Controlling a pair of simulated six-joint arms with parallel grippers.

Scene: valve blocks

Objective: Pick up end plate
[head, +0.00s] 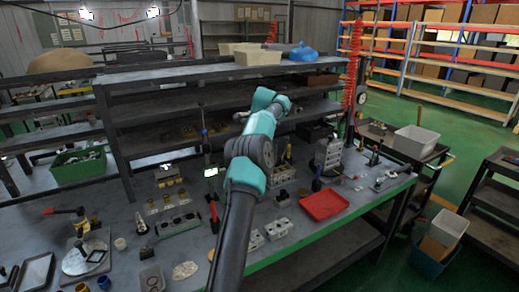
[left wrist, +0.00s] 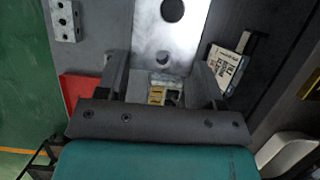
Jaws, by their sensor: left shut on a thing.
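A grey metal plate with a large round hole and a smaller hole, which looks like the end plate (left wrist: 168,38), stands between the fingers of my left gripper (left wrist: 160,66) in the left wrist view. The fingers are shut on its two sides. Its upper part runs out of that view. In the head view my teal and dark arm reaches up over the bench, and its gripper and the plate cannot be made out behind it. No right gripper shows in either view.
A red tray (head: 324,204) lies on the bench (head: 330,228), with small metal blocks (head: 278,228) beside it. A grey block stack (head: 328,155) stands behind the tray. Dark shelves (head: 160,105) rise at the back. A labelled box (left wrist: 224,68) lies right of the plate in the left wrist view.

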